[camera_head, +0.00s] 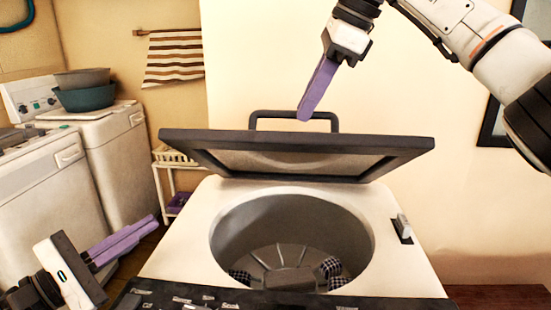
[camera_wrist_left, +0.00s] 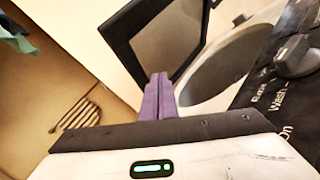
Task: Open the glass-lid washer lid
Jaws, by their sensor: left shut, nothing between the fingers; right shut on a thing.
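The washer's glass lid (camera_head: 296,157) has a dark frame with a grey pane. It stands tilted up at the back of the white top-loading washer (camera_head: 180,250), and the round drum (camera_head: 290,240) below shows open. The lid's dark bar handle (camera_head: 262,115) is on its upper edge. My right gripper (camera_head: 304,114) comes from above with its purple fingers shut on the handle. My left gripper (camera_head: 150,224) is shut and empty, left of the washer. In the left wrist view its purple fingers (camera_wrist_left: 158,80) are together, in front of the raised lid (camera_wrist_left: 160,35).
The dark control panel (camera_head: 240,302) runs along the washer's front. Dark checkered pieces (camera_head: 330,267) lie in the drum. White appliances (camera_head: 95,150) with basins (camera_head: 85,95) stand at left. A small rack (camera_head: 172,170) is behind. A striped towel (camera_head: 175,58) hangs on the wall.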

